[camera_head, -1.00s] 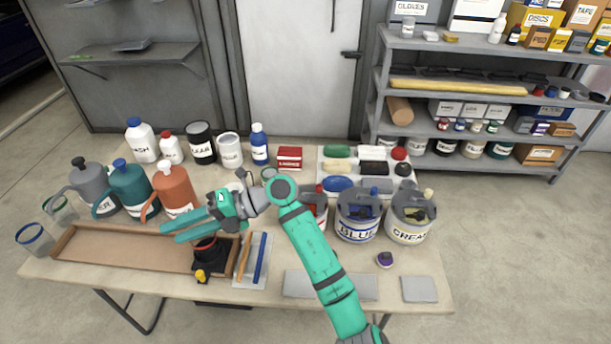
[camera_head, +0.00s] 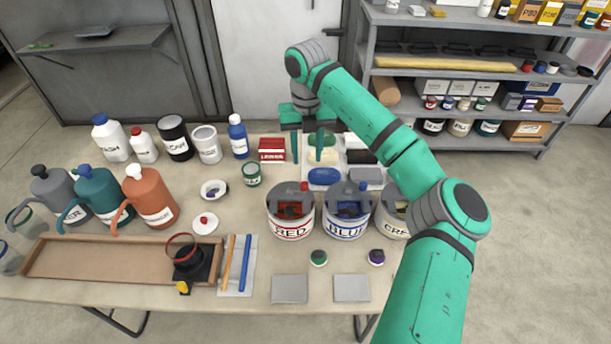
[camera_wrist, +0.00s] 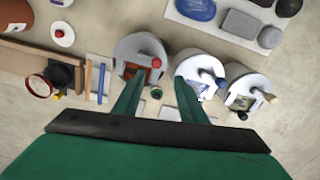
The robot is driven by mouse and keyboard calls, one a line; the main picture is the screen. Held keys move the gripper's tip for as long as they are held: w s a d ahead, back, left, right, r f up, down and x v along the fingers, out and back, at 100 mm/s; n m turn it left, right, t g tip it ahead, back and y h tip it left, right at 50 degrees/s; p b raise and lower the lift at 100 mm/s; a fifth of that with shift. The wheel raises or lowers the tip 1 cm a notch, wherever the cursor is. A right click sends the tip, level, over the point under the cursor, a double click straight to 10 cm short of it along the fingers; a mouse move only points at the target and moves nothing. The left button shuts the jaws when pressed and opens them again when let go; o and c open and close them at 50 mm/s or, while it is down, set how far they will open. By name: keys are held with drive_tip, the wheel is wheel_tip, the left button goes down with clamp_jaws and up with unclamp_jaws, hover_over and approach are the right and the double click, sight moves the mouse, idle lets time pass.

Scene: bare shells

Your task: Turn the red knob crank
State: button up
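The red paint pot (camera_head: 290,232), labelled RED, stands on the table with a red knob (camera_head: 304,186) on its top. In the wrist view the pot (camera_wrist: 128,48) shows from above, and the red knob (camera_wrist: 156,62) sits at the edge of its dark opening. My gripper (camera_head: 307,152) is pointed down behind the pot in the head view. In the wrist view its two fingers (camera_wrist: 158,88) are apart with nothing between them. The red knob appears between and beyond the fingertips there; contact is not visible.
The blue pot (camera_head: 346,230) and cream pot (camera_head: 391,222) stand close on the right, the cream one partly hidden by my arm. A green can (camera_head: 251,174) and white bowl (camera_head: 214,189) are left. Small jars (camera_head: 318,258) stand in front.

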sight(304, 183)
drive_tip(key=f, duration=0.9)
drive_tip(key=shift+s+a+f, duration=0.25)
drive_tip(key=shift+a+f, duration=0.1)
drive_tip(key=shift+a, duration=0.05)
drive_tip(key=shift+w+f, duration=0.1)
drive_tip(key=shift+f, duration=0.4)
drive_tip(key=shift+d, duration=0.25)
drive_tip(key=shift+a, duration=0.15)
drive_tip(key=c, duration=0.8)
clamp_jaws()
